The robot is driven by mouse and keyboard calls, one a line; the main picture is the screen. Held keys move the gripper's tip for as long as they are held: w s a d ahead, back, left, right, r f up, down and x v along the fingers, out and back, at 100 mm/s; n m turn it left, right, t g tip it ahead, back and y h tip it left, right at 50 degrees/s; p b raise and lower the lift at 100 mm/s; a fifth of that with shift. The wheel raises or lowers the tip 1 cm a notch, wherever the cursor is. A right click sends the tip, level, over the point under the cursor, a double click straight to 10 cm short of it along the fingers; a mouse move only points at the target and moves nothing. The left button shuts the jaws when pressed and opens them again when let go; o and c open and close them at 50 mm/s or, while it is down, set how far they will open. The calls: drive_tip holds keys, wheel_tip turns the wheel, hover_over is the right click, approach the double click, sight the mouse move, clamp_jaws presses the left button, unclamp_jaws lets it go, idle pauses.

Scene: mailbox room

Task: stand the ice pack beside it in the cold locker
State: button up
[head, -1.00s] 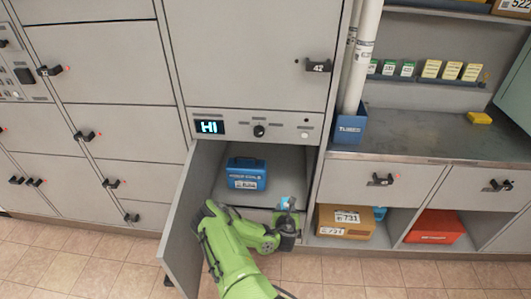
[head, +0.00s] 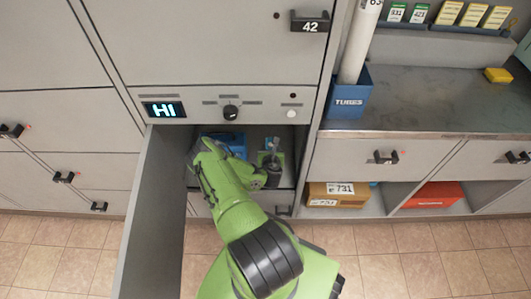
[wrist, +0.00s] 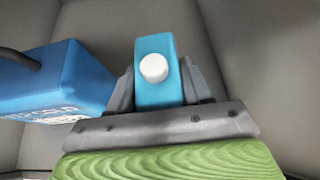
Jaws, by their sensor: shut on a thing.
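The open cold locker (head: 291,181) has its door (head: 158,215) swung out at the left. My gripper (wrist: 155,85) is shut on the light blue ice pack (wrist: 155,50), which has a round white cap facing the wrist camera. In the head view my gripper (head: 270,160) is inside the locker opening, toward its right side, and the pack is mostly hidden. A darker blue box with a handle and white lettering (wrist: 60,85) stands left of the pack with a gap between them. In the head view my arm partly covers that box (head: 232,140).
To the right is a metal counter (head: 430,105) with a blue tubes holder (head: 348,95). A cardboard box (head: 338,194) and a red box (head: 432,194) sit in cubbies below.

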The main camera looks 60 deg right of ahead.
wheel_tip(320, 180, down, 4)
drive_tip(key=shift+r+b, duration=0.1)
drive_tip(key=shift+b, duration=0.7)
drive_tip(key=shift+r, duration=0.15)
drive_tip(key=o, duration=1.3)
drive_tip(key=shift+f, duration=0.2)
